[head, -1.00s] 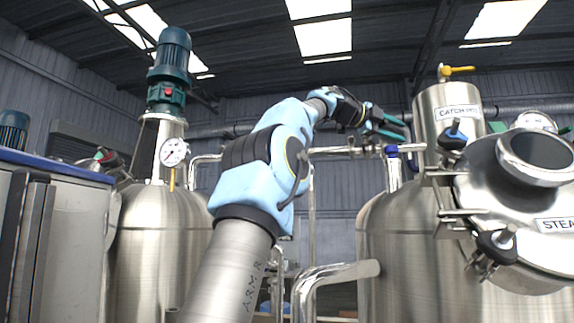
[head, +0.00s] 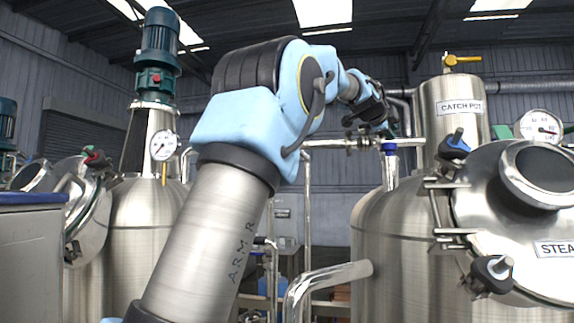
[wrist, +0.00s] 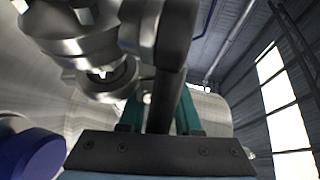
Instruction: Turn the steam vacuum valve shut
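A steel valve body (wrist: 85,45) fills the upper left of the wrist view, close to the camera. A dark grey lever (wrist: 172,65) hangs from its right side toward my gripper (wrist: 160,112). The teal fingers stand apart on either side of the lever, with a gap visible on the left side. Contact on the right side is unclear. In the head view my gripper (head: 384,122) is at the horizontal pipe (head: 335,143) left of the catch pot, with its fingers mostly hidden. No label on this valve is readable.
The catch pot (head: 452,125) with a yellow lever (head: 462,59) stands to the right. A blue-capped stub (head: 389,147) is close below my gripper; the blue cap (wrist: 30,155) also shows in the wrist view.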

